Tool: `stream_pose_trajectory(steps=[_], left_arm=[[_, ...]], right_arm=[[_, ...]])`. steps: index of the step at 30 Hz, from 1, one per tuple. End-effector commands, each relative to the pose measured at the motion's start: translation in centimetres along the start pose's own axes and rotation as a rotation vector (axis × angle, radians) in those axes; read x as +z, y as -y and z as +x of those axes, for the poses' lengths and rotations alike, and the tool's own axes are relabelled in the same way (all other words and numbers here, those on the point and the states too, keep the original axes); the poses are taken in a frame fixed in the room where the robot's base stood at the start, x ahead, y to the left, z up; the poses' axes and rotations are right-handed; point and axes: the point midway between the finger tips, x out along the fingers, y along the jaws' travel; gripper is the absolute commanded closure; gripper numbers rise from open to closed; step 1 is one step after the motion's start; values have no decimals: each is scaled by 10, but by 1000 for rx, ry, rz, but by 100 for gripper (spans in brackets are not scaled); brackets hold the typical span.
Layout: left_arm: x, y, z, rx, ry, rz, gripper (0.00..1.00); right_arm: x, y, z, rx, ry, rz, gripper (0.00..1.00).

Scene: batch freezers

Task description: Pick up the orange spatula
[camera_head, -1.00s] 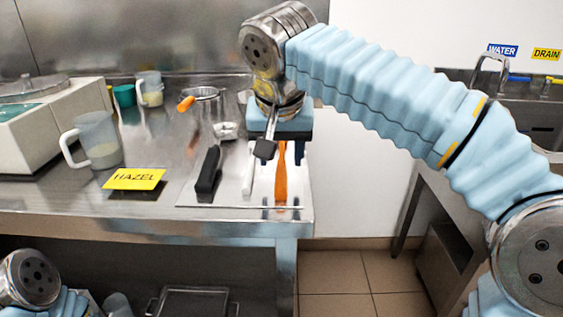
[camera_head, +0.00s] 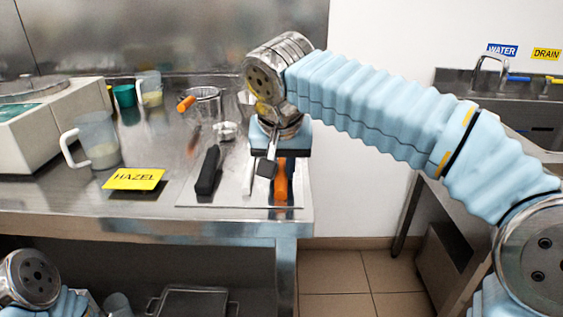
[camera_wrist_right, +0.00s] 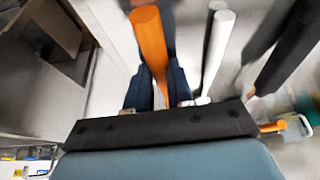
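The orange spatula (camera_head: 281,187) lies near the right end of the steel counter, on a flat pale tray (camera_head: 232,198). My right gripper (camera_head: 280,152) points down over it and hides its far part. In the right wrist view, the orange handle (camera_wrist_right: 149,40) runs between the two dark fingers of my right gripper (camera_wrist_right: 161,76). The fingers look apart, with the handle in line with the gap. I cannot tell whether they touch it. My left gripper is out of view; only part of my left arm shows at the lower left.
A black-handled tool (camera_head: 208,171) and a white-handled tool (camera_wrist_right: 219,45) lie left of the spatula in the head view. The counter's right edge is close.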

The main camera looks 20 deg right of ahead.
Motion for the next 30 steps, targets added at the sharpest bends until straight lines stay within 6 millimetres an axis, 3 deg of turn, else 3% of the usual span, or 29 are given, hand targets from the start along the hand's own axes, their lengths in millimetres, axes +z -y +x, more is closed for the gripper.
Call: stream_pose_trajectory(steps=[11,16,19,26,30], left_arm=[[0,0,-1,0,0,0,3],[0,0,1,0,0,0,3],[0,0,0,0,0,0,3],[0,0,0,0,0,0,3],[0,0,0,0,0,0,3]], right_arm=[[-1,0,-2,0,0,0,100],[-6,1,-14,-2,-1,1,100],[-13,1,-34,-4,-3,1,100],[12,3,-106,-5,-3,-2,100],[42,3,-136,-4,-2,-4,100]])
